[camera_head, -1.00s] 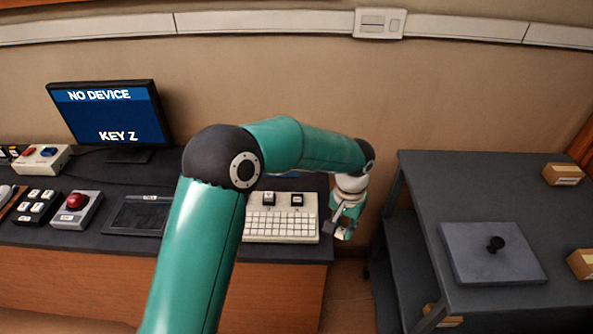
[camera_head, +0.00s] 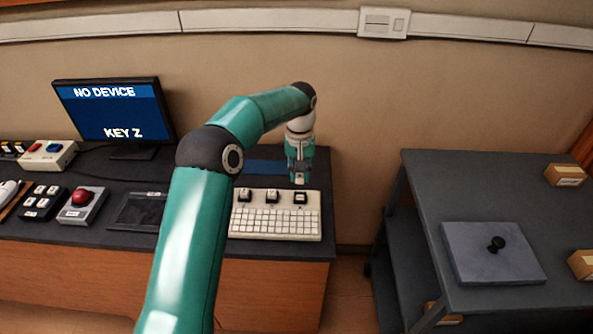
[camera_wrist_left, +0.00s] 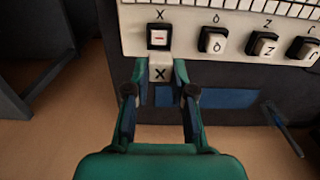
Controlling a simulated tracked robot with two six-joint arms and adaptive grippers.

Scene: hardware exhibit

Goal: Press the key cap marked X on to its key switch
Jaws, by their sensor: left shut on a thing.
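My left gripper (camera_head: 299,180) is above the back right edge of the white keyboard (camera_head: 275,226). In the left wrist view, its fingertips (camera_wrist_left: 160,72) are shut on a white key cap marked X (camera_wrist_left: 160,67). The bare key switch labelled X (camera_wrist_left: 158,37), a black square with a pale centre and a red mark, lies just beyond the cap in that view. The switch is the rightmost of the row in the head view (camera_head: 300,198). The cap is not seated on it; the exact height gap is unclear. My right gripper is out of view.
Key switches with white caps, one marked O (camera_wrist_left: 213,41) and one marked Z (camera_wrist_left: 263,46), stand beside the X switch. A blue strip (camera_head: 264,167) lies behind the keyboard. A monitor (camera_head: 114,112) reads "NO DEVICE" and "KEY Z". A grey side table (camera_head: 421,182) stands right.

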